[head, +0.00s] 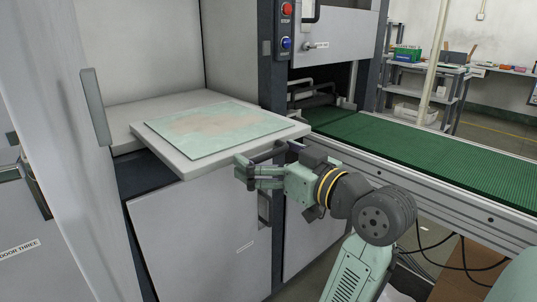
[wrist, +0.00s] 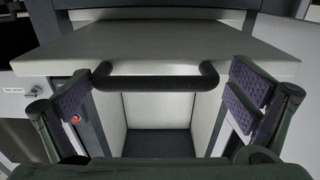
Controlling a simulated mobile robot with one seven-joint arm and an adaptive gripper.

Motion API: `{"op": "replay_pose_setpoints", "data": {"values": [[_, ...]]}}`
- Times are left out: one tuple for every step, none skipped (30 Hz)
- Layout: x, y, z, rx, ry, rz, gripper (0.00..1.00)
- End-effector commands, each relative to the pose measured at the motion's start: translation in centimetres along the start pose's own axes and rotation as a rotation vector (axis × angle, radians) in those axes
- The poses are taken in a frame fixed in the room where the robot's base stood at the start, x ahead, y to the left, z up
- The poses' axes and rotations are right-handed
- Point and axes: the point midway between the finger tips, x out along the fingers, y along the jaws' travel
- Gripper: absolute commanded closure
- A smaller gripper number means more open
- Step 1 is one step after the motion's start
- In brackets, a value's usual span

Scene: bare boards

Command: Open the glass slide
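The slide is a pale flat tray (head: 184,167) carrying a greenish glass-like sheet (head: 215,127) with a brownish patch. It sticks out over the front of the cabinet. Its dark bar handle (head: 268,154) is on the front edge, and it shows in the wrist view (wrist: 155,78) below the tray edge. My gripper (head: 249,173) is at the tray's front, close to the handle. In the wrist view its fingers (wrist: 160,98) are spread wide, one to each side of the handle. Nothing is between them in a grip; contact with the handle cannot be told.
A cabinet door (head: 60,130) stands at the left. Lower cabinet fronts (head: 200,235) are below the tray. A green conveyor belt (head: 430,150) runs to the right, beside my arm. Red (head: 286,9) and blue (head: 286,43) buttons are on the post behind.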

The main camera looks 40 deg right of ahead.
Motion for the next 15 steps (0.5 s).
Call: {"op": "replay_pose_setpoints", "data": {"values": [[0.0, 0.0, -0.1, -0.002, 0.001, 0.0, 0.0], [0.0, 0.0, -0.1, -0.002, 0.002, 0.0, 0.0], [0.0, 0.0, -0.1, -0.002, 0.002, 0.001, 0.0], [-0.1, 0.0, -0.1, -0.002, 0.002, 0.002, 0.0], [-0.1, 0.1, -0.1, -0.002, 0.002, 0.002, 0.0], [-0.2, 0.1, -0.1, -0.002, 0.002, 0.003, 0.0], [-0.4, 0.1, -0.1, -0.002, 0.003, 0.004, 0.0], [-0.6, 0.1, -0.1, -0.002, 0.003, 0.004, 0.0], [-1.0, 0.1, -0.1, -0.002, 0.004, 0.004, 0.0], [-1.4, 0.2, -0.1, -0.002, 0.004, 0.005, 0.0], [-1.9, 0.2, -0.1, -0.002, 0.004, 0.006, 0.0], [-2.6, 0.2, -0.1, -0.002, 0.003, 0.007, 0.0], [-3.3, 0.2, -0.1, -0.003, 0.004, 0.008, 0.0], [-3.9, 0.2, -0.1, -0.003, 0.004, 0.007, 0.0], [-4.8, 0.2, -0.1, -0.003, 0.003, 0.007, 0.0]]}}
